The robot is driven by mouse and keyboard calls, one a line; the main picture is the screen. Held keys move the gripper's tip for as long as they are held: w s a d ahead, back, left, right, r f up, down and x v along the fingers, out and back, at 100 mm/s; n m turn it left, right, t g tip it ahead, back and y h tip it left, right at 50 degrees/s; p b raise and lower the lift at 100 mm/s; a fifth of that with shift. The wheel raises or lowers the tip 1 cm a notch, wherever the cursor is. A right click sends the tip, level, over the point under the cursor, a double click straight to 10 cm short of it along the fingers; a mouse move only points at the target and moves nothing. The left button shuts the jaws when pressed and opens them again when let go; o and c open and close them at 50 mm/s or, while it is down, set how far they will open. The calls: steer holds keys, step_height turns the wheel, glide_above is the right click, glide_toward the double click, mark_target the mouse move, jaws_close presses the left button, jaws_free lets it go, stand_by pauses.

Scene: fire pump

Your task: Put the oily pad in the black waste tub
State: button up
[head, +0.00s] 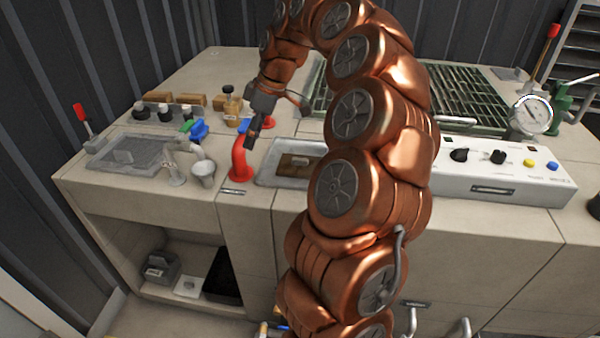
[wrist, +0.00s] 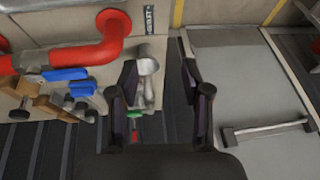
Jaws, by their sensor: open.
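The black tub (head: 222,289) sits on the low open shelf under the left of the bench, its inside dark. I cannot clearly identify the oily pad; a small pale square (head: 190,287) with a grey spot lies beside the tub, and a brown flat piece (head: 297,163) lies in a metal tray on the bench. My gripper (head: 271,117) is above the bench by the red pipe, with nothing seen between its fingers. In the wrist view, the open fingers (wrist: 159,68) appear either side of a pale metal fitting (wrist: 147,66); contact is unclear.
A red elbow pipe (head: 241,160) and a grey cup-like fitting (head: 203,172) stand up from the bench. A labelled grey box (head: 160,266) is on the shelf. A white control panel (head: 500,170) with a gauge is at right. My arm hides the bench middle.

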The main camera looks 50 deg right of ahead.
steer(key=d+f+b, duration=0.1)
steer(key=d+f, duration=0.3)
steer(key=d, duration=0.6)
steer(key=t+b, duration=0.1)
glide_toward(300, 159)
steer(key=shift+w+a+f+h, duration=0.1)
steer(key=shift+w+f+h, duration=0.15)
steer(key=shift+f, duration=0.2)
steer(key=shift+w+a+f+h, duration=0.15)
steer(key=shift+w+f, duration=0.1)
steer(key=shift+f, duration=0.2)
steer(key=shift+a+p+x, duration=0.1)
steer(key=shift+p+x, duration=0.2)
steer(key=shift+x, duration=1.4)
steer(key=shift+a+p+x, duration=0.15)
steer(key=shift+p+x, duration=0.1)
steer(key=shift+x, duration=1.45)
steer(key=shift+s, duration=0.15)
jaws_close()
